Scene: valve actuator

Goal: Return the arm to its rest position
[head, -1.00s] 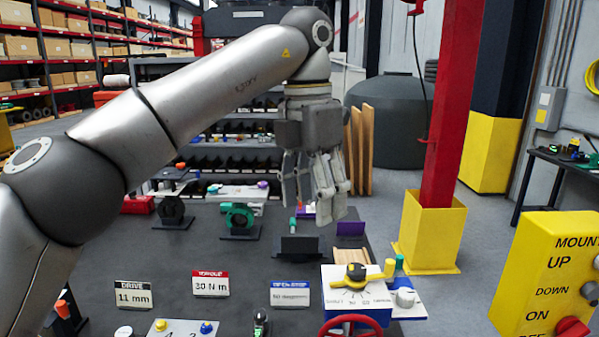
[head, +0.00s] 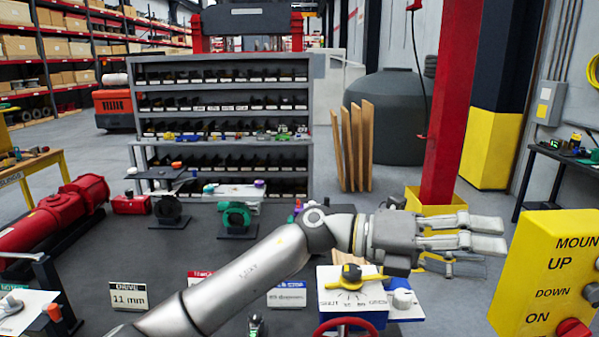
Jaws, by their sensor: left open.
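My left arm comes in from the bottom left and stretches low across the dark bench to the right. My left gripper (head: 482,234) points right, its fingers apart and empty. It is in front of the yellow base of the red post and left of the yellow control box. The wrist is just above and behind the valve actuator (head: 352,287), a white and blue unit with a black and yellow knob and a red handwheel (head: 345,327). I cannot tell whether the wrist touches it. My right gripper is not in view.
The yellow control box (head: 548,268) stands close at the right. The red post (head: 449,110) rises behind the gripper. Label cards such as the drive card (head: 129,296) stand on the bench (head: 120,255). A red motor (head: 55,215) lies at the left. Grey shelves (head: 222,112) stand behind.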

